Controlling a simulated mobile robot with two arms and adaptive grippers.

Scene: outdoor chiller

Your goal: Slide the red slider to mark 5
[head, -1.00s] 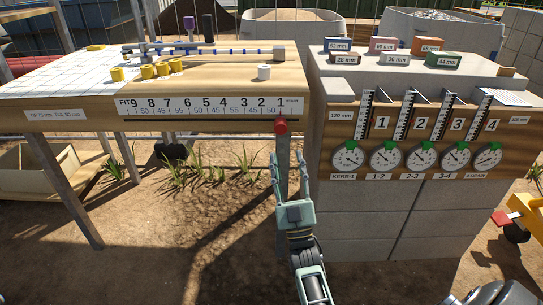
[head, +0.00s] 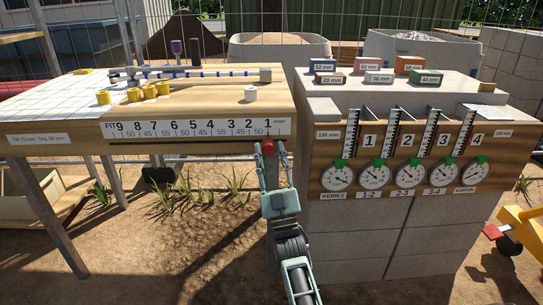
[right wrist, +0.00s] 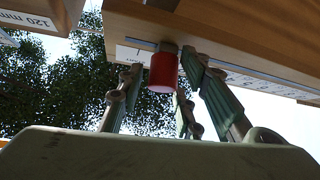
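The red slider (head: 268,147) is a small red knob at the right end of a slot under the numbered scale (head: 196,127), just below mark 1. Mark 5 (head: 196,127) is near the middle of that scale. My right gripper (head: 270,172) points up at the slider from below in the head view. In the right wrist view the slider (right wrist: 163,70) appears between the open fingers (right wrist: 163,95), with gaps visible on both sides. I cannot tell if any finger touches it. My left gripper is not in view.
The wooden table (head: 205,100) carries several yellow cylinders and a white one (head: 251,93). To the right, a concrete block stand (head: 372,220) bears a board with round dials. The space below the scale, left of my right gripper, is open.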

